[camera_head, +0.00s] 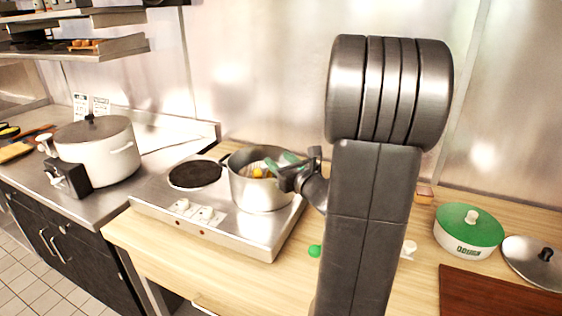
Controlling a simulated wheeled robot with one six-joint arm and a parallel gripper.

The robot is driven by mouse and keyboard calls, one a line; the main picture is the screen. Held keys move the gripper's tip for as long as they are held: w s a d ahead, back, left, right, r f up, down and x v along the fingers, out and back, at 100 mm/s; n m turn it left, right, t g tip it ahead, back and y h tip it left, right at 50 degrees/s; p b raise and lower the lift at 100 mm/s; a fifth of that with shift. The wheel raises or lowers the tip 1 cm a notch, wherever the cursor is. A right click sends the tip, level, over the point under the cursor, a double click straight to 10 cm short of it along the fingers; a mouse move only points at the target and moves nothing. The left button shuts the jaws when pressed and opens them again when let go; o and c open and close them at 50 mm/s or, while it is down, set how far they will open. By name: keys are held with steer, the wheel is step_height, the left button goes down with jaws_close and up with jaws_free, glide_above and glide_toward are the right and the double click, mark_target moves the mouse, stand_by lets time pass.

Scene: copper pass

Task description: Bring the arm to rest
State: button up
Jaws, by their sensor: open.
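My gripper (285,166) is over the open metal pot (262,193) on the right side of the hotplate. Its green-tipped fingers are apart and reach down toward the pot's mouth. Something yellow-orange (258,173) shows inside the pot, close below the fingers; I cannot tell whether they touch. My arm stands upright across the middle of the picture and hides part of the counter and wall behind it.
The two-burner hotplate (222,228) has a bare black burner (195,174) on the left. A white cooker (97,152) stands further left. At right are a green-lidded dish (468,228), a metal lid (535,262) and a brown board (490,295). A shelf (75,50) hangs upper left.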

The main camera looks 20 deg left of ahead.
steer(key=shift+a, duration=0.1)
steer(key=p+x, duration=0.1)
steer(key=x, duration=0.6)
steer(key=shift+w+f, duration=0.15)
steer(key=shift+f, duration=0.15)
steer(key=shift+r, duration=0.1)
